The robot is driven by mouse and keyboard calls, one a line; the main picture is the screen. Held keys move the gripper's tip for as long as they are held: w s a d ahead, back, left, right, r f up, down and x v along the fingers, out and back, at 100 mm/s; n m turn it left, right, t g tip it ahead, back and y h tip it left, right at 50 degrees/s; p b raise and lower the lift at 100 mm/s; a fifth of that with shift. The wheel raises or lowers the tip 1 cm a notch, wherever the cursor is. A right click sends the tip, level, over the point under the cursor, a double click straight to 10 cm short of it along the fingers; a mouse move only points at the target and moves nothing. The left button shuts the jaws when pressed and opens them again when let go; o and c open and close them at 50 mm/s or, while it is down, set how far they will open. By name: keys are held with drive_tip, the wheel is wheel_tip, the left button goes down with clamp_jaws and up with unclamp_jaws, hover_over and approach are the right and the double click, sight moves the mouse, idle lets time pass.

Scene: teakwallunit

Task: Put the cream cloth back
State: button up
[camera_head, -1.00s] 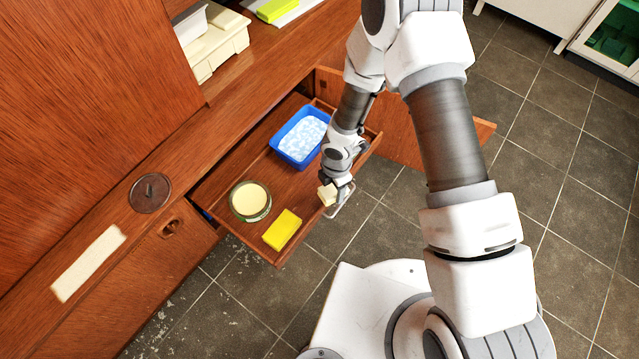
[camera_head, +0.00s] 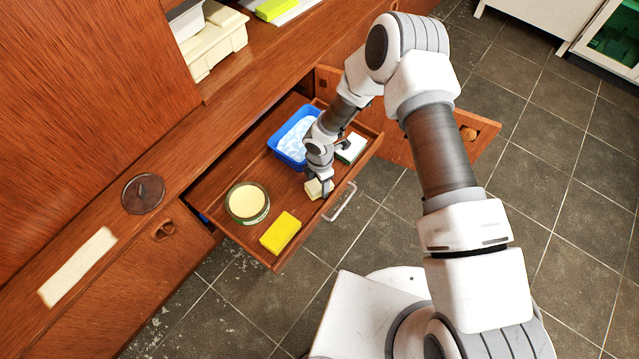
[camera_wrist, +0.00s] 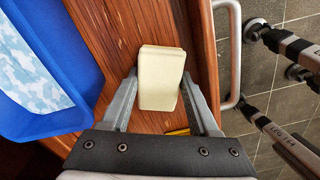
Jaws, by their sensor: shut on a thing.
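The cream cloth (camera_wrist: 161,78) looks like a small thick block with rounded edges. My gripper (camera_wrist: 158,98) is shut on it, one finger along each side. In the head view the cream cloth (camera_head: 315,189) is in my gripper (camera_head: 319,184), at the open drawer (camera_head: 222,213), just inside its front edge. In the wrist view the drawer's wooden floor shows behind the cloth. I cannot tell whether the cloth touches the floor.
In the drawer are a blue tray (camera_head: 280,150) with a patterned cloth, a round jar (camera_head: 247,203), a yellow block (camera_head: 281,232) and a white-and-green block (camera_head: 351,148). A dark disc (camera_head: 143,193) and a pale strip (camera_head: 78,267) lie on the counter. The drawer handle (camera_head: 341,202) sticks out in front.

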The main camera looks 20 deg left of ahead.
drive_tip(key=shift+f, duration=0.2)
drive_tip(key=o, duration=0.9)
drive_tip(key=shift+r, duration=0.1)
wheel_tip(320, 180, up, 12)
drive_tip(key=p, duration=0.4)
drive_tip(key=shift+r, duration=0.15)
